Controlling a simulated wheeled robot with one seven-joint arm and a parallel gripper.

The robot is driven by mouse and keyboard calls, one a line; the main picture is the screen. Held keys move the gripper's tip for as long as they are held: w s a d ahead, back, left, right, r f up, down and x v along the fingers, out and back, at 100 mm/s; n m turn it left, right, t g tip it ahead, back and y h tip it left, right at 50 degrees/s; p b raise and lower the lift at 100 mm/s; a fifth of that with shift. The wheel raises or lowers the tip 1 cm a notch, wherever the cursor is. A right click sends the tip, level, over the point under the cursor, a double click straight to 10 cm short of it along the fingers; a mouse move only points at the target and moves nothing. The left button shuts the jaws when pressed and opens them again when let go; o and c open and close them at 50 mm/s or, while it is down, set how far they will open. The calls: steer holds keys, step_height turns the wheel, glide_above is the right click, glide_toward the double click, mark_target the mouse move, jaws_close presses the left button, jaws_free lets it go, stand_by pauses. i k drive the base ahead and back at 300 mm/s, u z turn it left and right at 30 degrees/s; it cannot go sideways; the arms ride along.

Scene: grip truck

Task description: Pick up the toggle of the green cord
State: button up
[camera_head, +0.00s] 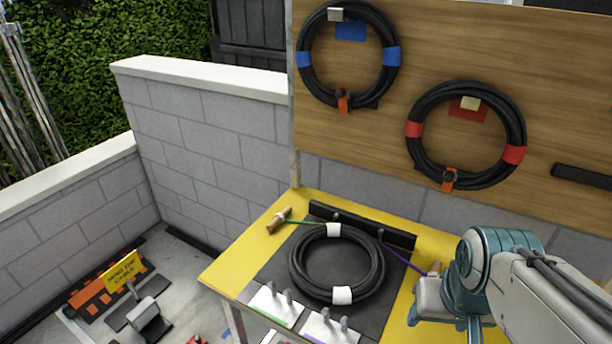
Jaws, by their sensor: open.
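The green cord (305,222) lies across the back left of the yellow-edged table (247,248). Its toggle (280,220) is a short brown wooden peg with a pale band, lying near the table's left back edge. My gripper (442,322) is low at the right side of the table, well to the right of the toggle and apart from it. Its jaws are open and point downward; the lower part is cut off by the picture edge. I see nothing held in it.
A black cable coil (377,260) with white bands lies mid-table. A purple cord (403,260) runs right towards my gripper. Metal pegs (287,297) stand at the front. Behind, a wooden board (560,95) holds a blue-banded coil (393,75) and a red-banded coil (415,145).

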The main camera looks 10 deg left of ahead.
mark_target(279, 218)
steer(key=z, duration=0.05)
steer(key=k, duration=0.5)
steer(key=u, duration=1)
steer(key=i, duration=0.75)
steer(key=z, duration=0.15)
